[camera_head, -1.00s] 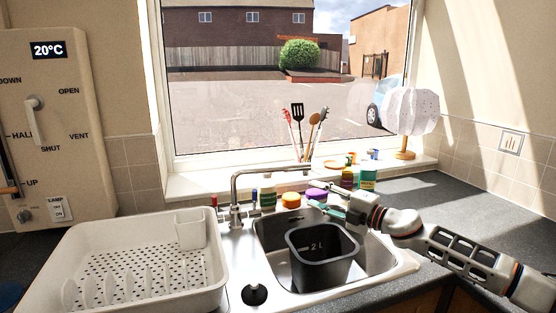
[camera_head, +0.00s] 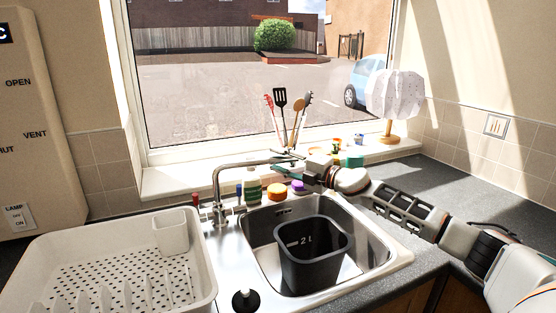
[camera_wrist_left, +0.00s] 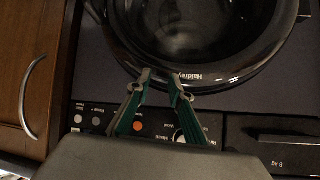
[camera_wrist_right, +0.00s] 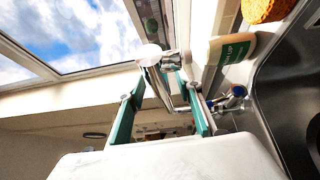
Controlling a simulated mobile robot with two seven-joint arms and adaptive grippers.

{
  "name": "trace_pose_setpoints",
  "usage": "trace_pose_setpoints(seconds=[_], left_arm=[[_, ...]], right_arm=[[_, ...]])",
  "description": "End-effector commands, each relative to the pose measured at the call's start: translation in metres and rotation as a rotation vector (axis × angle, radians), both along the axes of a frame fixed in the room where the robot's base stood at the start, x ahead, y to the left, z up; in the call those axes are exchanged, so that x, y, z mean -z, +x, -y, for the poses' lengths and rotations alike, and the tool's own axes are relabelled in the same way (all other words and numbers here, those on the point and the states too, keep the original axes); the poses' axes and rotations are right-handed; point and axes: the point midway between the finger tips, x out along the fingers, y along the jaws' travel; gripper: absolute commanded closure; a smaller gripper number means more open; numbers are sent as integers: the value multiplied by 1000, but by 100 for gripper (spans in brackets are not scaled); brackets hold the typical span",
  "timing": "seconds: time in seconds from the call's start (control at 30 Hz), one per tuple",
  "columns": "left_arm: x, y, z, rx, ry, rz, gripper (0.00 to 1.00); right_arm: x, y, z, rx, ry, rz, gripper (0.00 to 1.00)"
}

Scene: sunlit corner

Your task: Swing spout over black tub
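The chrome spout (camera_head: 236,164) rises from the tap at the sink's back left and reaches right along the back edge. Its end is behind the black tub (camera_head: 315,262), on the window side. The tub, marked 2 L, stands upright and looks empty in the sink. My right gripper (camera_head: 286,157) is at the spout's end. In the right wrist view, its green fingers stand apart on either side of the spout (camera_wrist_right: 155,72); I cannot tell whether they touch it. My left gripper (camera_wrist_left: 160,75) is empty, fingertips slightly apart, by a washing machine door.
A white dish rack (camera_head: 110,265) stands left of the sink (camera_head: 385,262). Bottles, an orange sponge (camera_wrist_right: 268,8) and a purple lid (camera_head: 297,187) line the sink's back edge. A utensil holder stands by the window. A lamp (camera_head: 396,95) stands at the sill's right.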

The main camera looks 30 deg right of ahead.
Motion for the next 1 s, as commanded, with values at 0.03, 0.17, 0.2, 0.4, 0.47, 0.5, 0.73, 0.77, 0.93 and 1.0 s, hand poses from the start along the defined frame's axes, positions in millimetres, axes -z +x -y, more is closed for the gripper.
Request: trace_pose_setpoints(seconds=[0.03, 0.17, 0.2, 0.4, 0.47, 0.5, 0.73, 0.77, 0.93, 1.0], left_arm=[[-1, 1, 0, 0, 0, 3, 79], [-3, 3, 0, 0, 0, 7, 79], [-4, 3, 0, 0, -1, 8, 79], [-4, 4, 0, 0, -1, 8, 79], [-4, 4, 0, 0, -1, 8, 79], [-4, 4, 0, -1, 0, 9, 79], [-3, 3, 0, -1, 0, 8, 79], [-3, 3, 0, 0, 0, 7, 79], [-4, 3, -1, -1, 0, 5, 79], [-5, 3, -1, -1, 0, 5, 79]], right_arm=[[0, 3, -1, 0, 0, 0, 65], [0, 5, -2, 0, -1, 0, 65], [0, 5, -3, 0, -1, 0, 65], [0, 5, -2, 0, -1, 0, 78], [0, 5, -2, 0, -1, 0, 93], [0, 5, -2, 0, -1, 0, 100], [0, 5, -3, 0, -1, 0, 100], [0, 6, -3, 0, -1, 0, 100], [0, 10, -8, 0, -1, 0, 100], [0, 14, -11, 1, -2, -1, 100]])
